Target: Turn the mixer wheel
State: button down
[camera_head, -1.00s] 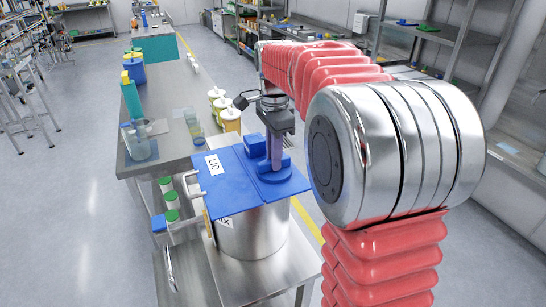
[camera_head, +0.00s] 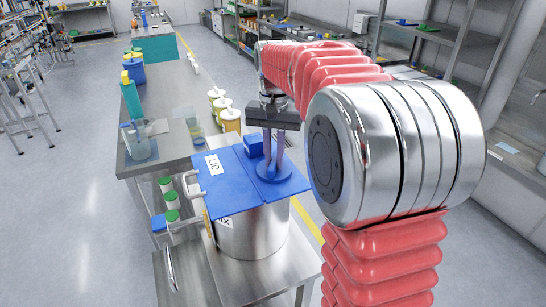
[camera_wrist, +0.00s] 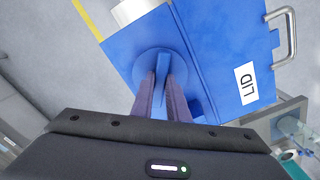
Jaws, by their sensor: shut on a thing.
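The mixer wheel is a blue round disc (camera_head: 286,175) with a raised fin, on the right part of the blue lid (camera_head: 228,178). In the wrist view the wheel (camera_wrist: 146,66) lies straight ahead of my gripper, and its fin runs between the fingers. My gripper (camera_head: 272,152) points down at the wheel and is shut on the fin, with one finger on each side; the fingertips also show in the wrist view (camera_wrist: 164,82). The lid covers a steel pot (camera_head: 256,235) on a steel stand. In the head view the fin is mostly hidden by the fingers.
A blue box (camera_head: 254,144) stands on the lid just behind the wheel. A metal handle (camera_wrist: 284,36) sits at the lid's edge. Several yellow, white-topped containers (camera_head: 230,118) stand on the bench behind. Green-capped jars (camera_head: 171,200) are left of the pot.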

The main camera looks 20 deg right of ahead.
aim_at(274, 159)
jog(key=n, duration=0.7)
jog(key=shift+w+r, duration=0.1)
dwell(0.5)
jog(key=c, duration=1.7)
grip_release()
notch_tip(274, 159, up, 14)
jog(key=shift+f, duration=0.25)
